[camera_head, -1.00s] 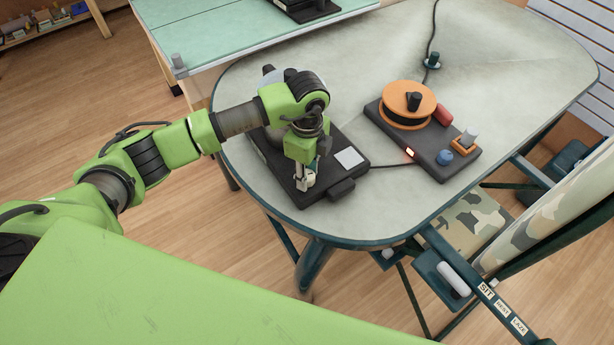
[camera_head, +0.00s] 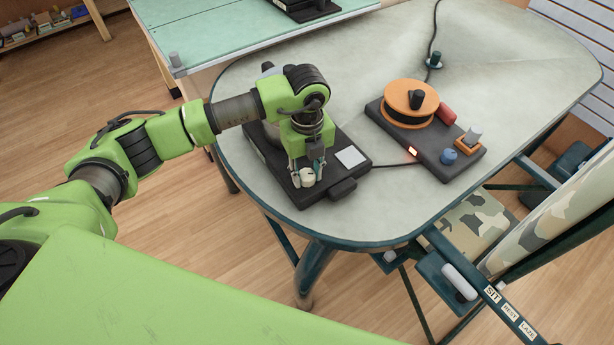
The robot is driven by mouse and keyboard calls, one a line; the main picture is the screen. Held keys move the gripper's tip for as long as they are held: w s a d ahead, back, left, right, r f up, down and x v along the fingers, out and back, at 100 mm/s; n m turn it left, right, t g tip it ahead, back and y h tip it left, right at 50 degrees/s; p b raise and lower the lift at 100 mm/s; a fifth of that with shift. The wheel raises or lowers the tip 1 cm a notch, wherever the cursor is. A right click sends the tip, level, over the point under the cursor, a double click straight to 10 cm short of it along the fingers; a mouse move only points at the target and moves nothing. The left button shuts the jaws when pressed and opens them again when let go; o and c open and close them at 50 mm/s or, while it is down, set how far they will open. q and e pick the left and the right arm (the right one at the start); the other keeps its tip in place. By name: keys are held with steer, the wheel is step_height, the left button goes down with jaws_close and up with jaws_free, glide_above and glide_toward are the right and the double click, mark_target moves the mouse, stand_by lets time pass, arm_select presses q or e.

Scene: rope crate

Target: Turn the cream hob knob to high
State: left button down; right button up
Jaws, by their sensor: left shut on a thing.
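The cream hob knob (camera_head: 308,175) sits on the dark hob (camera_head: 325,190) near the left end of the grey table. My left gripper (camera_head: 305,174) points down over the hob with its fingers at the knob, shut on it. The knob shows partly between and in front of the fingers. Its pointer mark and setting are too small to read. My left arm covers the back left part of the hob. My right gripper is not in view.
The table (camera_head: 400,215) has free room around the hob. A dark unit with an orange reel (camera_head: 410,98), a red part, a blue knob (camera_head: 449,157) and a lit switch stands to the right, joined by a cable. A folding chair (camera_head: 480,225) stands at the front right.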

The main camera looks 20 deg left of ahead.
mark_target(307, 174)
arm_select(q)
steer(key=c, duration=1.7)
jaws_free()
steer(key=shift+r, duration=0.1)
steer(key=shift+r+p, duration=1.7)
steer(key=shift+r, duration=0.75)
